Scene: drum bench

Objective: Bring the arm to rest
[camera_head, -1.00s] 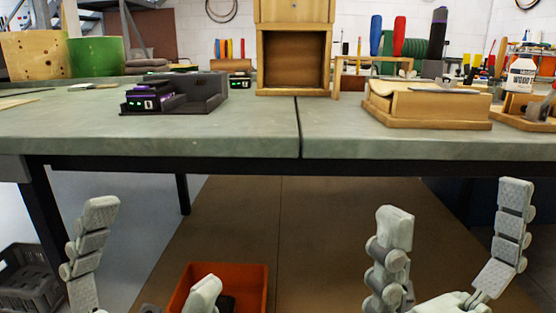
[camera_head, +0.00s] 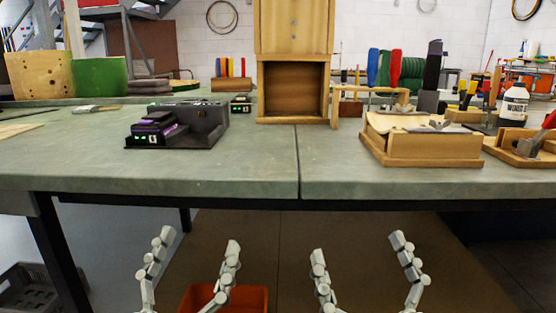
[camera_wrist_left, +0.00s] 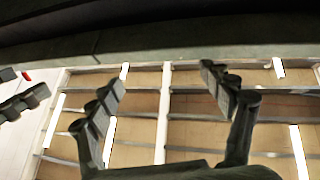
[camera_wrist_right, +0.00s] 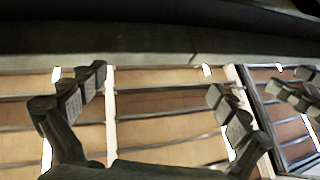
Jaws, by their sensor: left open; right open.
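My left gripper (camera_head: 197,245) is in the head view below the bench's front edge, its two jointed fingers spread and nothing between them. It also shows open and empty in the left wrist view (camera_wrist_left: 160,90). My right gripper (camera_head: 358,245) is beside it to the right, also below the bench edge, with fingers apart and empty. The right wrist view shows its fingers (camera_wrist_right: 158,85) spread too. Both grippers are apart from the bench (camera_head: 250,180) and touch nothing that I can see.
A dark device with green lights (camera_head: 178,124), a wooden cabinet (camera_head: 295,30) and a wooden box (camera_head: 425,150) stand on the bench. Below are an orange bin (camera_head: 255,299), partly behind my left gripper, and a grey crate (camera_head: 35,290). Floor between the grippers looks clear.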

